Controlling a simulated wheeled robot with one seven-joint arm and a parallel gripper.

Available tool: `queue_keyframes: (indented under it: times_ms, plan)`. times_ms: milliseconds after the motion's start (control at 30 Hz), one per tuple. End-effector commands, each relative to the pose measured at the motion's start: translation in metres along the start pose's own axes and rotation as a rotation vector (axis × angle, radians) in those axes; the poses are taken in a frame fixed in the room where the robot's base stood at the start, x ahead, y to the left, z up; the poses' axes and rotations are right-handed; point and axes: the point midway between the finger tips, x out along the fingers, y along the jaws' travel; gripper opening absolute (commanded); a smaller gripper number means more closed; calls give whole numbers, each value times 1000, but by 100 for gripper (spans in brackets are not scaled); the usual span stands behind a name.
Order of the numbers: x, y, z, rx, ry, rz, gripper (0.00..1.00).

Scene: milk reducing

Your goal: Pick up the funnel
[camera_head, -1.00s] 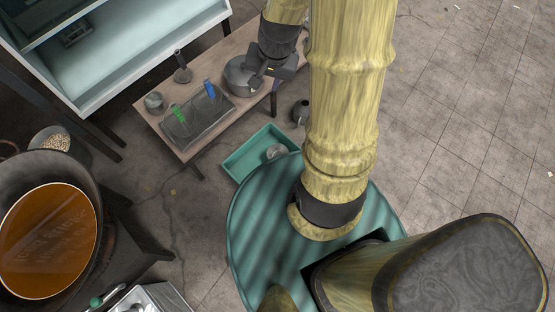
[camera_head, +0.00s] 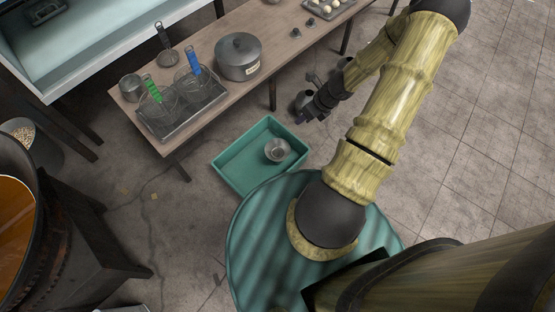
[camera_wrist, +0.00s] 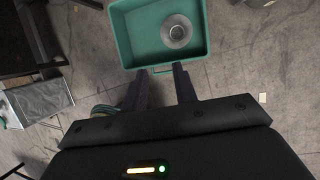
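A small round silver metal piece, which looks like the funnel (camera_head: 277,149), lies in a teal tray (camera_head: 232,184). In the wrist view the funnel (camera_wrist: 176,32) shows as concentric rings, near the right wall inside the tray (camera_wrist: 124,38). My gripper (camera_head: 306,117) is to the upper right of the tray in the head view, apart from the funnel. In the wrist view my gripper (camera_wrist: 160,69) has two dark fingers spread apart with nothing between them. The fingertips appear just short of the tray's near edge, with the funnel beyond them.
A wooden table (camera_head: 207,37) holds a lidded pot (camera_head: 238,57) and a rack (camera_head: 185,122) with glass beakers and blue and green pieces. A large pot of orange liquid (camera_head: 15,215) is at the left.

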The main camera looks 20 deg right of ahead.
Motion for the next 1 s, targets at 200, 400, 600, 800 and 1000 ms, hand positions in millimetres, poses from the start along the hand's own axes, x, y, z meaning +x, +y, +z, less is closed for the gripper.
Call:
queue_keyframes:
  times_ms: [200,400,600,800,1000]
  plan:
    - [92,-39,-61,518,-65,38,28]
    - [151,-63,-102,938,-115,92,28]
    - [169,-70,-114,1129,-135,129,28]
    - [167,-69,-113,1142,-135,135,28]
    - [171,-69,-114,1143,-134,136,28]
